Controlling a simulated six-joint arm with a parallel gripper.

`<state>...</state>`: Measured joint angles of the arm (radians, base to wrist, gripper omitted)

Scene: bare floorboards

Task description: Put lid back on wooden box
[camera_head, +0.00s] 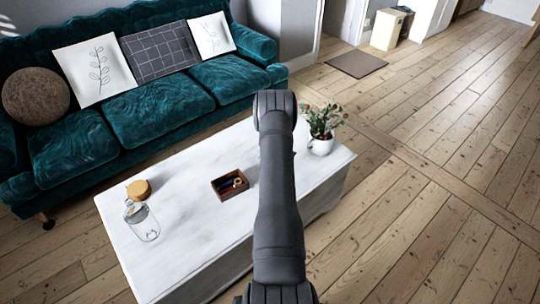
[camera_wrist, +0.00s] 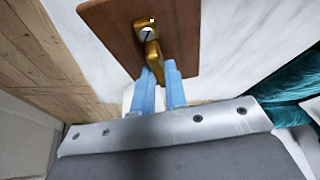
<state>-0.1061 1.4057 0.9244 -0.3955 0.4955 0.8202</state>
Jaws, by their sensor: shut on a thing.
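In the wrist view my gripper (camera_wrist: 160,76), with blue fingers, is shut on the brass handle (camera_wrist: 152,52) of a flat brown wooden lid (camera_wrist: 184,40). The lid hangs in front of the fingers, with the white table top beyond it. The open wooden box (camera_head: 230,194) sits on the table in the head view, with small dark and gold items inside. My arm hides the gripper and lid in the head view. I cannot tell the height of the lid above the table.
The white table (camera_head: 185,235) also bears a glass jar (camera_head: 143,224), a round wooden-coloured piece (camera_head: 138,190) beside it, and a potted plant (camera_head: 321,143) at the right. A teal sofa (camera_head: 160,105) stands behind.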

